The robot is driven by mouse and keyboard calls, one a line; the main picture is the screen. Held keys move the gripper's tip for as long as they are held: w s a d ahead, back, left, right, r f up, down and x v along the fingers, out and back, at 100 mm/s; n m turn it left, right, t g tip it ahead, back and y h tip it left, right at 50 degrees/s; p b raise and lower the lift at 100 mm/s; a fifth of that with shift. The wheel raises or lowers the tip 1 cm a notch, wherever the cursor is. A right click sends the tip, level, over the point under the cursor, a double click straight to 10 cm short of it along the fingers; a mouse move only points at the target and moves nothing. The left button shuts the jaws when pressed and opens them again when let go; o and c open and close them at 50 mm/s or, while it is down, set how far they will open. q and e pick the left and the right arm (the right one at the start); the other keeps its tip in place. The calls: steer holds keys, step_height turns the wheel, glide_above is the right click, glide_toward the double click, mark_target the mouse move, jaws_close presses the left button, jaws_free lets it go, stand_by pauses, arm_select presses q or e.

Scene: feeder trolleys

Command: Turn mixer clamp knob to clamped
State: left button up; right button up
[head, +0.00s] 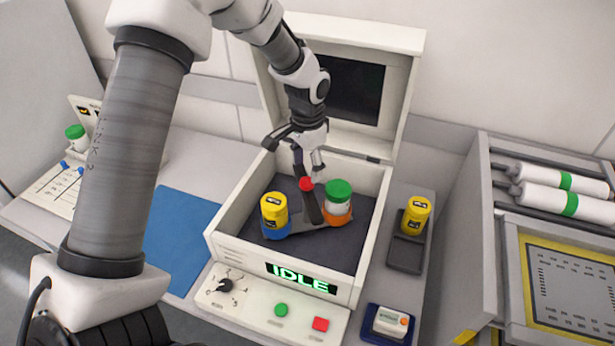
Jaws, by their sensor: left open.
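The mixer (232,243) is a white box with its lid raised and a green "IDLE" display on its front. Inside, a dark arm carries a yellow jar (274,207) in a blue cup and a green-lidded white jar (338,200) in an orange cup. A small red clamp knob (306,184) sits between the jars, at the middle of the arm. My left gripper (308,170) reaches down into the box with its fingers apart, right above or around the red knob. I cannot tell whether they touch it. My right gripper is not in view.
The raised lid (407,85) stands behind my left arm. The front panel has a black dial (225,285), a green button (281,309) and a red button (320,324). Right of the mixer stand another yellow jar (416,215) and a small device (390,322). A blue mat (180,232) lies left.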

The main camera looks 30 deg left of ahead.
mark_target(306, 181)
arm_select(q)
step_height(306, 181, down, 4)
steer(key=shift+s+r+p, duration=0.1)
steer(key=shift+p, duration=0.25)
steer(key=shift+f, duration=0.2)
steer(key=shift+r, duration=0.1)
jaws_close()
